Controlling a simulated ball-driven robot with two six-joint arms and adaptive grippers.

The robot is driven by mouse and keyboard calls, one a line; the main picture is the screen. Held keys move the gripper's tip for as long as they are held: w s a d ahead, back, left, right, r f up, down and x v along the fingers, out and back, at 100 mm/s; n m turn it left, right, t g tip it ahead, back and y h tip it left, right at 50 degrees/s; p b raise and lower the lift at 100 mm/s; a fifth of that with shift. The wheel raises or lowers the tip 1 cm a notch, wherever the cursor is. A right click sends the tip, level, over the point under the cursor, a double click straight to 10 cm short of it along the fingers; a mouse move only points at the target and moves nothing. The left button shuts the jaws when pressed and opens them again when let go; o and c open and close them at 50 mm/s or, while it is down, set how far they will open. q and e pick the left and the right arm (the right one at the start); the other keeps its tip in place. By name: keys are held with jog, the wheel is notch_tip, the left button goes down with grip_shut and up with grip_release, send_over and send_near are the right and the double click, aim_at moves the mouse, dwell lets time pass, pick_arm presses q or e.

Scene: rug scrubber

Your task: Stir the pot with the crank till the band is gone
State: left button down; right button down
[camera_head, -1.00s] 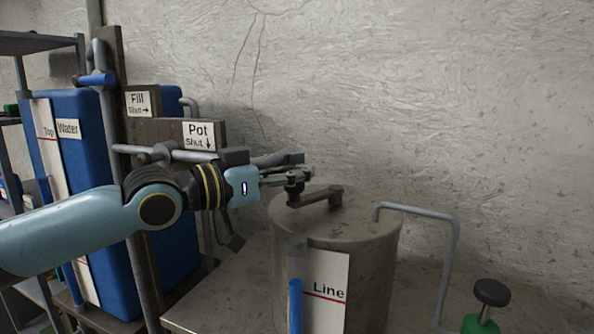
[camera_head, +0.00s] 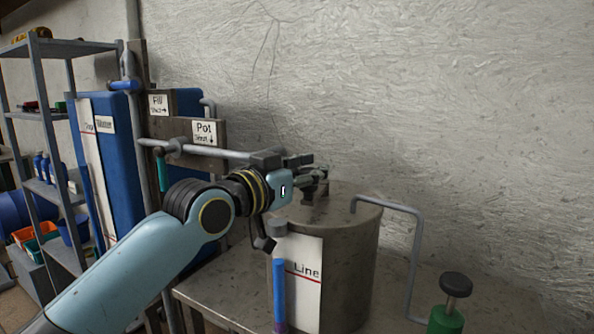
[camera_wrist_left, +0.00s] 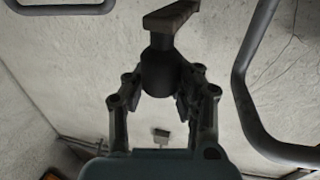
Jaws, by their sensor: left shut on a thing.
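The crank (camera_head: 309,194) is on the pot's lid. My left gripper (camera_head: 321,175) is shut on the crank's knob above the lid. In the left wrist view, the fingers close around the dark knob (camera_wrist_left: 160,73), and the crank's flat arm (camera_wrist_left: 171,15) runs off from it. In the head view, the gripper partly hides the crank. My right gripper is not in view.
A bent pipe (camera_head: 415,255) leaves the lid's right side, beside a green-based black knob (camera_head: 456,284). A blue water tank (camera_head: 121,150), a "Pot" valve board (camera_head: 205,132) and shelves (camera_head: 50,115) stand left. The rough wall (camera_head: 470,110) closes the back.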

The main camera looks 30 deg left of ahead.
pick_arm(q)
jog(key=shift+w+d+f, duration=0.2)
jog(key=shift+d+f, duration=0.05)
jog(key=shift+d, duration=0.35)
jog(key=shift+w+d+f, duration=0.15)
jog(key=shift+d+f, duration=0.05)
jog(key=shift+d, duration=0.35)
jog(key=shift+w+d, duration=0.3)
jog(key=shift+d, duration=0.1)
jog(key=shift+w, duration=0.1)
jog(key=c, duration=1.7)
grip_release()
jog(key=shift+c, duration=0.2)
jog(key=o, duration=0.4)
jog(key=shift+s+d+r, duration=0.2)
jog(key=shift+s+d, duration=0.1)
jog(key=shift+s, duration=0.05)
jog(key=o, duration=0.4)
jog(key=shift+s+r, duration=0.1)
jog(key=shift+r, duration=0.05)
jog(key=shift+a, duration=0.1)
jog(key=s+a, duration=0.2)
jog(key=s, duration=0.9)
jog(key=shift+s, duration=0.25)
